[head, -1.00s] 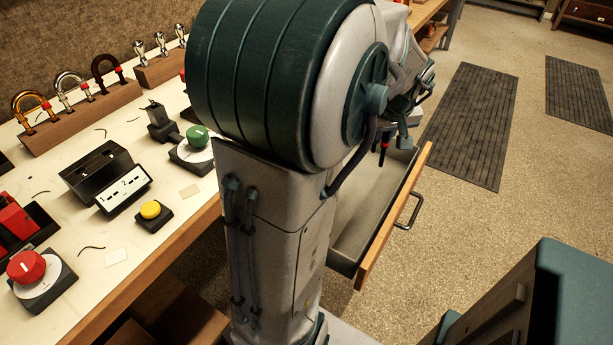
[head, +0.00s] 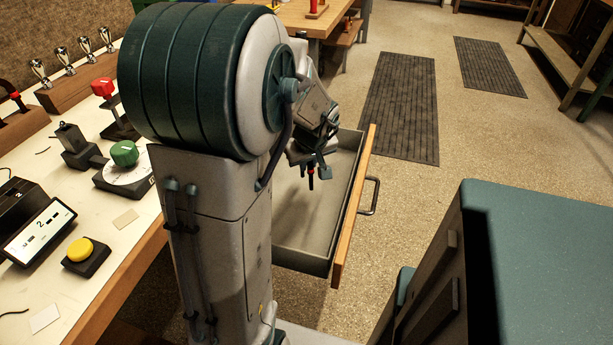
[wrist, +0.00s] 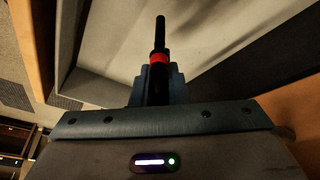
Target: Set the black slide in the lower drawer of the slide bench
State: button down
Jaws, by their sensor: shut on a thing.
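My gripper (head: 311,166) is shut on the black slide (head: 311,178), a thin dark piece with a red band. In the head view it hangs over the inside of an open drawer (head: 352,215) with a wooden front and grey walls. In the wrist view the slide (wrist: 160,38) points away from the fingers, its red band just beyond the fingertips, with the pale drawer inside (wrist: 225,20) behind it. The slide looks clear of the drawer floor, though the gap is hard to judge. My arm hides part of the drawer and the bench side.
The bench top (head: 45,318) at left carries a green knob (head: 124,153), a yellow button (head: 80,249), a red-topped block (head: 103,87) and a small numbered display (head: 40,232). A teal-topped cabinet (head: 540,240) stands at right. Floor beyond the drawer is open, with dark mats (head: 398,105).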

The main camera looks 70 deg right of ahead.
aim_at(309, 169)
jog(key=shift+f+b, duration=0.4)
jog(key=shift+f, duration=1.5)
jog(key=shift+f, duration=0.2)
jog(key=c, duration=1.4)
grip_release()
jog(key=shift+r, duration=0.15)
jog(key=shift+r, duration=0.3)
jog(key=p+v, duration=0.3)
jog(key=v, duration=0.8)
jog(key=shift+a+r, duration=0.2)
jog(key=shift+s, duration=0.1)
